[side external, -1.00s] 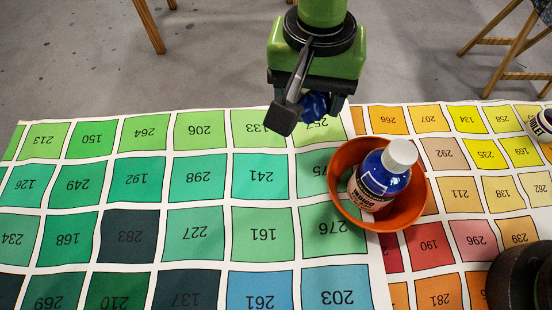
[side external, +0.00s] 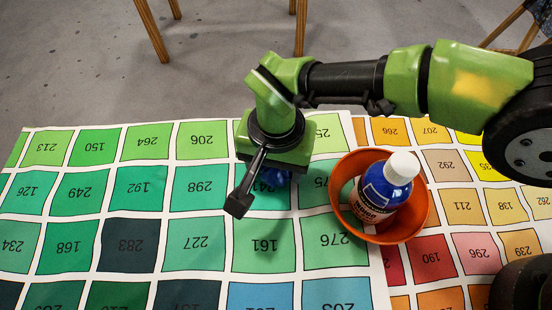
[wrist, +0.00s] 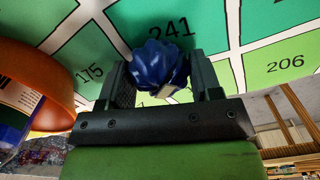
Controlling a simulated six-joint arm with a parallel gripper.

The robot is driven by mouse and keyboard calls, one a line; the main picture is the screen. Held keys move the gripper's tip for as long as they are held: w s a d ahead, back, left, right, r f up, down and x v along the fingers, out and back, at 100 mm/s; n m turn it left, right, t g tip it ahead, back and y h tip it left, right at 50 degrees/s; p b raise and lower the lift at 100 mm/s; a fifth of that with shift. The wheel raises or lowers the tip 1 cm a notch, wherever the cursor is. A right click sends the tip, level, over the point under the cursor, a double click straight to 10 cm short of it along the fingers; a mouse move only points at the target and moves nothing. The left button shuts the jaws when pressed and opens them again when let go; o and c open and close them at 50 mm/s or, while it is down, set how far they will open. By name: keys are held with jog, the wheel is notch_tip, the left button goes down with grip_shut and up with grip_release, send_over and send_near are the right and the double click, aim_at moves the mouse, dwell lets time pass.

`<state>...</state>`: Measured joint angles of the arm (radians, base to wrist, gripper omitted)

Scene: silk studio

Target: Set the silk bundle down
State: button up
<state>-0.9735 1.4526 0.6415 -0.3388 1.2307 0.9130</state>
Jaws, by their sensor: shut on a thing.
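The silk bundle (wrist: 158,66) is a dark blue, ribbed bundle with a small pale tag. In the wrist view my gripper (wrist: 160,80) is shut on it, one finger on each side. In the side view only a bit of the blue bundle (side external: 276,177) shows under my gripper (side external: 270,180), near the square marked 241. The rest is hidden by my gripper's body. I cannot tell whether the bundle touches the chart.
An orange bowl (side external: 345,205) holding a blue bottle with a white cap (side external: 402,166) stands just right of my gripper. It also shows at left in the wrist view (wrist: 50,75). The colour chart (side external: 125,205) is clear to the left.

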jog(key=shift+f, duration=0.15)
jog(key=o, duration=0.9)
notch_tip(320, 180, up, 12)
